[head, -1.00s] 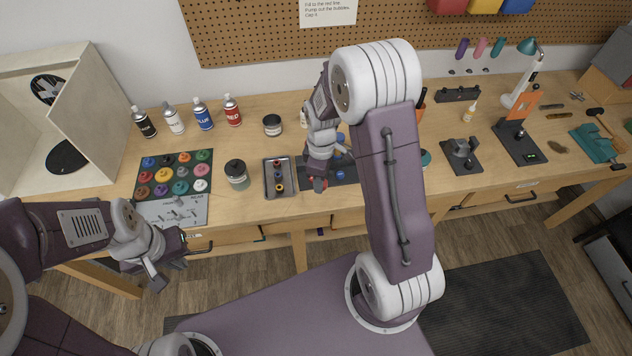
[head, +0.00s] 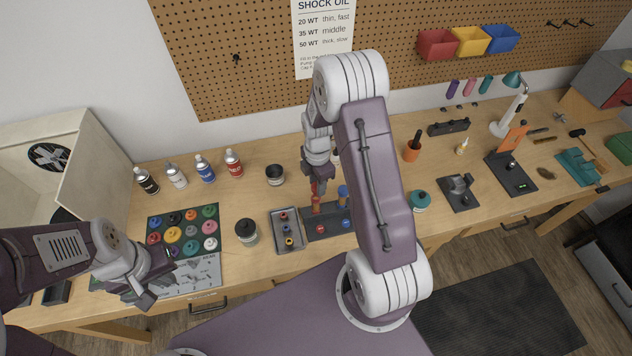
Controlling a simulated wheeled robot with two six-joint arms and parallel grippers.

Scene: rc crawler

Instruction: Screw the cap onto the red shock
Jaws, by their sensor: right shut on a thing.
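The red shock (head: 316,204) stands upright on a dark stand (head: 312,224), left of a blue shock (head: 343,194). My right gripper (head: 318,184) points down directly above the red shock, shut on a small red piece at its top. I cannot tell whether that piece is the cap or part of the shock, or whether there is a gap below it. A red disc (head: 320,229) and a blue disc lie at the stand's front. My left gripper (head: 155,292) is open and empty near the bench's front edge.
A grey tray (head: 274,213) with small coloured parts lies left of the stand. A teal-lidded jar (head: 419,201) is right of my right arm.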

